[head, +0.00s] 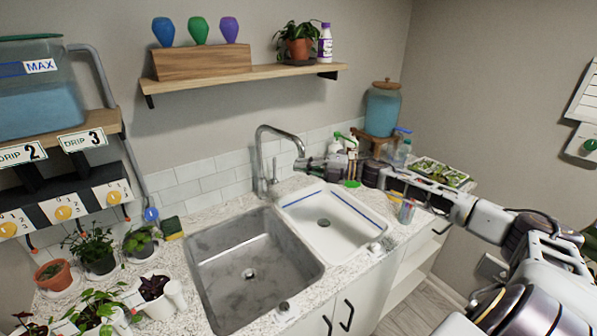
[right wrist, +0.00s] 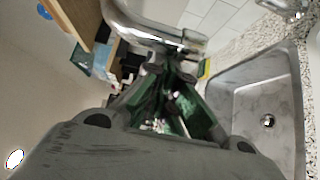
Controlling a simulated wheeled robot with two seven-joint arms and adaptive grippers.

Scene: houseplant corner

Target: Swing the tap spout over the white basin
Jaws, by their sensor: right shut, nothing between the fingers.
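The chrome tap (head: 260,158) stands behind the two basins. Its spout (head: 284,135) points right in the head view, and its tip appears above the back left part of the white basin (head: 352,238); the exact overlap is hard to judge. My right gripper (head: 302,164) is beside the spout's tip, shut and empty. In the right wrist view the spout (right wrist: 140,25) crosses just beyond my right fingertips (right wrist: 172,78); I cannot tell whether they touch. My left gripper is not in view.
The steel basin (head: 215,250) is empty. A sponge (head: 172,228) and potted plants (head: 95,250) stand to its left. A shelf (head: 240,78) hangs above.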

